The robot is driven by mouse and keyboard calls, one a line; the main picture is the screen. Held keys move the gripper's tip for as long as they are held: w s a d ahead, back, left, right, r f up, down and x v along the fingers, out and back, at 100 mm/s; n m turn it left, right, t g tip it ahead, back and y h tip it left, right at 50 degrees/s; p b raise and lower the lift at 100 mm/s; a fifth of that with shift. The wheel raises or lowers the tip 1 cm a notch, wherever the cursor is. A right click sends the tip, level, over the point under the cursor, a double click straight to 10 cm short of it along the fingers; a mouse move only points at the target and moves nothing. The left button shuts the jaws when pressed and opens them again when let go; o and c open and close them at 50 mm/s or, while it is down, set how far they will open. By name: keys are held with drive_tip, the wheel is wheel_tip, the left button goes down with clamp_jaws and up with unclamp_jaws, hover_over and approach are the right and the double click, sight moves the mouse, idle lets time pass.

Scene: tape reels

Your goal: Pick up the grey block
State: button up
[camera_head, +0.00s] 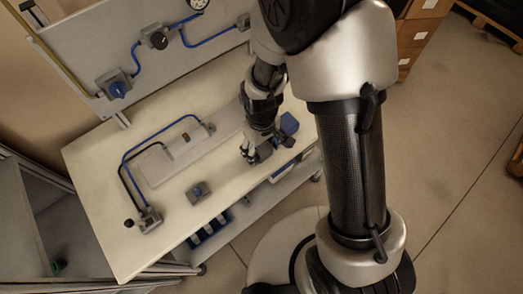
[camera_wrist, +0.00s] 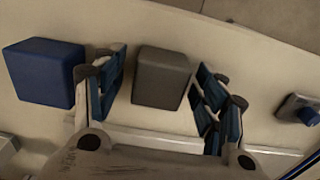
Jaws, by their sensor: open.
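The grey block (camera_wrist: 161,77) lies on the pale worktop, between the two fingers of my gripper (camera_wrist: 158,82) in the wrist view. The fingers, with blue pads, are open on either side of it. A narrow gap shows on the left of the block, and the right finger is close to its edge; I cannot tell whether it touches. In the head view my gripper (camera_head: 256,153) is low over the right part of the table, and the grey block is hard to make out there.
A blue block (camera_wrist: 45,73) sits just left of the left finger; it also shows in the head view (camera_head: 289,123). A small blue-knobbed box (camera_head: 198,192) stands on the table (camera_head: 105,190). A pale plate with hoses lies behind, below an upright panel (camera_head: 185,70).

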drive_tip(key=shift+f, duration=0.1)
drive_tip(key=shift+c, duration=0.2)
drive_tip(key=c, duration=1.2)
